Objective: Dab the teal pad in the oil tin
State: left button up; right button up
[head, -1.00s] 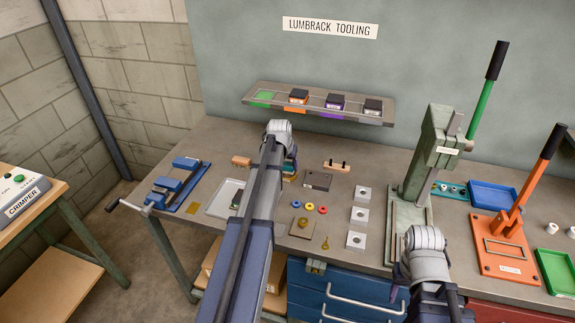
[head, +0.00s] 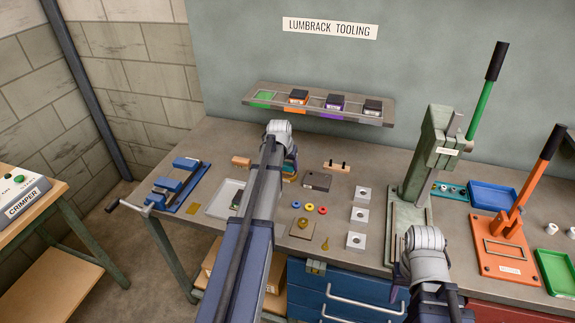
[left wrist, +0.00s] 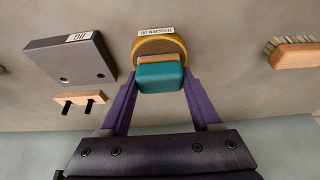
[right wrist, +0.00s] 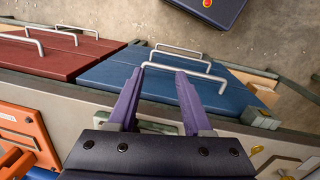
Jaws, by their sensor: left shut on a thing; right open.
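In the left wrist view the teal pad (left wrist: 160,77) sits between the purple fingers of my left gripper (left wrist: 160,84), which is shut on it. A thin tan strip shows along the pad's far edge. The round oil tin (left wrist: 160,46), with a yellow rim and a label, is right at the pad's far side; the pad overlaps it in the picture, and I cannot tell whether they touch. In the head view my left arm hides most of the pad and tin. My right gripper (right wrist: 160,95) is open and empty in front of the bench.
A grey jig block (left wrist: 72,58), a wooden peg block (left wrist: 80,102) and a brush (left wrist: 292,55) lie around the tin. The green press (head: 430,160) stands to the right, the blue vise (head: 178,185) to the left. A shelf (head: 320,105) hangs behind.

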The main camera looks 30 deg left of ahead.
pick_arm(q)
jog(key=shift+r+p, duration=3.25)
jog(key=shift+r, duration=0.2)
jog(key=shift+f, duration=0.1)
jog(key=shift+f+b, duration=0.55)
jog(key=shift+b, duration=0.15)
jog(key=shift+a+r, duration=0.1)
